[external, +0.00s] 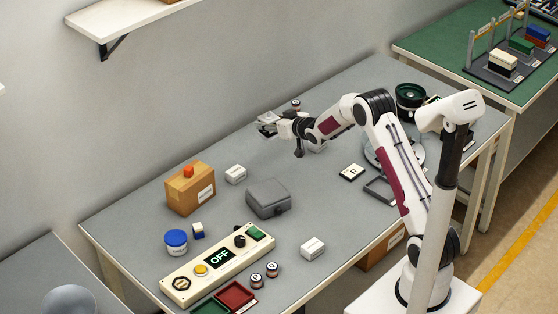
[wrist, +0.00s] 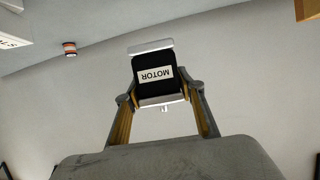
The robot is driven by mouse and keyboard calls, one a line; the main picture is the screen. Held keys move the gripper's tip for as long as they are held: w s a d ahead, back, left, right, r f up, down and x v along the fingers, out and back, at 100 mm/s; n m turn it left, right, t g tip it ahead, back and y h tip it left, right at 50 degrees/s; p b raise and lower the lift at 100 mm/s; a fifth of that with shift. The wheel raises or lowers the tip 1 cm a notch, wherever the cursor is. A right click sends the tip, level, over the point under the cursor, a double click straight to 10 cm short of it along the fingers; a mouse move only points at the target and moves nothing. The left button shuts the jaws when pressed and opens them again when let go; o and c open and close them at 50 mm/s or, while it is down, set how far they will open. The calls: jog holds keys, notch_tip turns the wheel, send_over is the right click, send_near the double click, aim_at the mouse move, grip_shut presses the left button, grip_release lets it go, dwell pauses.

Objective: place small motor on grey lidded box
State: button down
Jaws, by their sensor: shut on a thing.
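The small motor (wrist: 155,76) shows in the wrist view as a black body with a white label reading MOTOR and pale ends. My gripper (wrist: 160,98) is shut on it, one finger on each side. In the external view my gripper (external: 266,124) is held out above the far side of the grey table, and the motor at its tip is too small to make out clearly. The grey lidded box (external: 268,199) sits on the table with its lid closed, nearer the camera than my gripper and apart from it. Nothing lies on its lid. It is not visible in the wrist view.
A cardboard box (external: 190,189) with an orange piece on top and a small white box (external: 235,174) stand left of the grey box. A control panel (external: 218,263) reading OFF lies in front. Another white box (external: 313,248) is at right. A black bowl (external: 410,97) stands at far right.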

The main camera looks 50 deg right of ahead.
jog(key=s+a+r+n+y, duration=0.1)
jog(key=s+a+r, duration=0.2)
jog(key=a, duration=0.3)
jog(key=s+a+r, duration=0.2)
jog(key=a+r, duration=0.2)
jog(key=a, duration=0.2)
jog(key=s+a+f, duration=0.2)
jog(key=s+a, duration=0.2)
jog(key=s, duration=0.7)
jog(key=shift+f, duration=0.1)
send_over(269, 191)
jog(key=shift+s+f, duration=0.1)
jog(key=shift+f, duration=2.7)
jog(key=shift+f, duration=2.1)
